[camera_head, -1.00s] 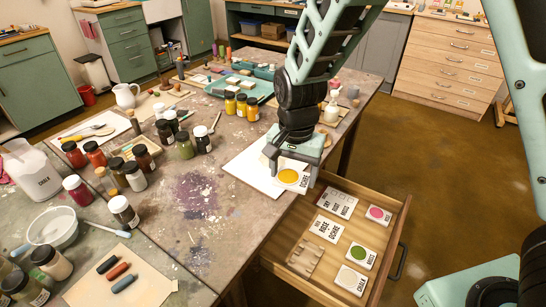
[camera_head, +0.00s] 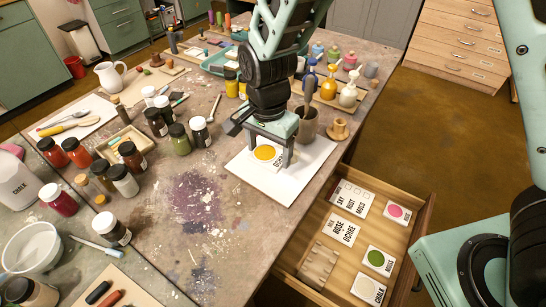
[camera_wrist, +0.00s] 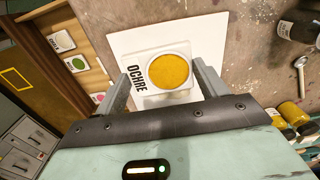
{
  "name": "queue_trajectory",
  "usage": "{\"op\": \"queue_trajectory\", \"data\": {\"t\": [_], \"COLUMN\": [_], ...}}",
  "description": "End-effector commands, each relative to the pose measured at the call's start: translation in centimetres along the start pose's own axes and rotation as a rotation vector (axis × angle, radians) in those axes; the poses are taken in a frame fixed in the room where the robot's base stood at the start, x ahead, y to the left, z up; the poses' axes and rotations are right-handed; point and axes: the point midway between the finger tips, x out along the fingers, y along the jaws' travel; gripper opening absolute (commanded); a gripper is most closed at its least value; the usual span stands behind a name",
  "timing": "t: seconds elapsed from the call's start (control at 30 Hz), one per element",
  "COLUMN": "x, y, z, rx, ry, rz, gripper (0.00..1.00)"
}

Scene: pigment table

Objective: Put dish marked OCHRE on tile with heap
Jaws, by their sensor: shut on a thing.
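The dish marked OCHRE (camera_head: 265,153) is a white square dish with a round yellow fill. It also shows in the wrist view (camera_wrist: 138,74), its label on the left. My gripper (camera_head: 270,157) is shut on this dish, one finger at each side, above a white sheet or board (camera_head: 296,186) on the table. In the wrist view, the board (camera_wrist: 211,38) lies behind the dish. A pale edge (camera_wrist: 145,103) shows just below the dish between the fingers; I cannot tell what it belongs to. No heap is visible; the dish and gripper hide part of the board.
An open drawer (camera_head: 318,230) at the right holds a pink dish (camera_head: 397,212), a green dish (camera_head: 380,261), a CHALK dish (camera_head: 368,289) and labelled cards. A brown pot (camera_head: 306,125) with tools stands close behind my gripper. Several jars crowd the left.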

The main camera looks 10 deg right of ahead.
Motion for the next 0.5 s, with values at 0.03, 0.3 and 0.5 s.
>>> {"op": "queue_trajectory", "data": {"t": [0.03,0.3,0.5], "x": [1.1,3.6,6.3], "y": [0.1,0.0,0.1], "z": [-0.1,-0.1,-0.1], "rx": [0.0,0.0,-0.001], "ry": [0.0,0.0,0.0], "rz": [0.003,0.0,0.002], "gripper": [0.47,0.47,0.47]}}
